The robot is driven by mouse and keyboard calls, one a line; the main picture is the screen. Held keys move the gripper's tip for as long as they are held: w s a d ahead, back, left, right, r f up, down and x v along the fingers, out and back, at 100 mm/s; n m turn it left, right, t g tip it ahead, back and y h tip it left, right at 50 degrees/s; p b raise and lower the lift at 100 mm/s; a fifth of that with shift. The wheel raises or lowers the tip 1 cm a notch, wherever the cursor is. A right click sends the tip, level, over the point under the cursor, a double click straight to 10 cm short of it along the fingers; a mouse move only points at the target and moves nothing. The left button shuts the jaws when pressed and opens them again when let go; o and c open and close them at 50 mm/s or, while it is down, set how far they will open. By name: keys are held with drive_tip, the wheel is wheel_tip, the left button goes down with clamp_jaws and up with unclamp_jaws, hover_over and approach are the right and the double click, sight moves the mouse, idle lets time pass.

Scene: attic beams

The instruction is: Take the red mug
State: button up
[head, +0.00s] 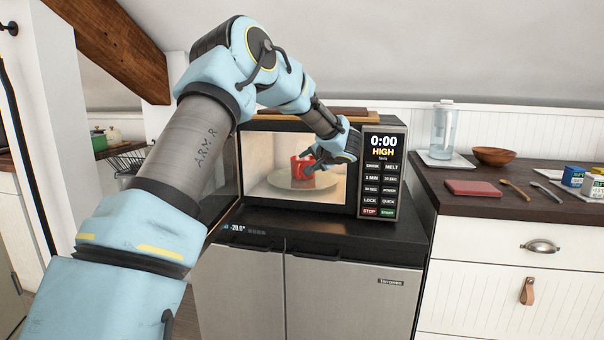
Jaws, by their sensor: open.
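The red mug (301,171) stands on a pale round plate (282,181) inside the open microwave (343,198). My gripper (312,163) reaches into the microwave from the right and is at the mug. Its fingers are open and overlap the mug's right side in the picture. I cannot tell whether they touch it. Part of the mug is hidden behind the fingers.
The microwave door (224,185) is swung open at the left. The microwave stands on a dark-topped steel fridge (335,295). To the right, a wooden counter (455,175) holds a red book-like block (473,188), a bowl (494,156) and a clear dispenser (443,130).

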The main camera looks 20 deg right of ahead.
sight(299, 165)
drive_tip(key=p+x, duration=0.1)
drive_tip(key=x, duration=0.6)
drive_tip(key=shift+w+f, duration=0.1)
drive_tip(key=shift+w, duration=0.25)
clamp_jaws()
drive_tip(key=shift+s+f, duration=0.1)
drive_tip(key=shift+f, duration=0.05)
idle(0.9)
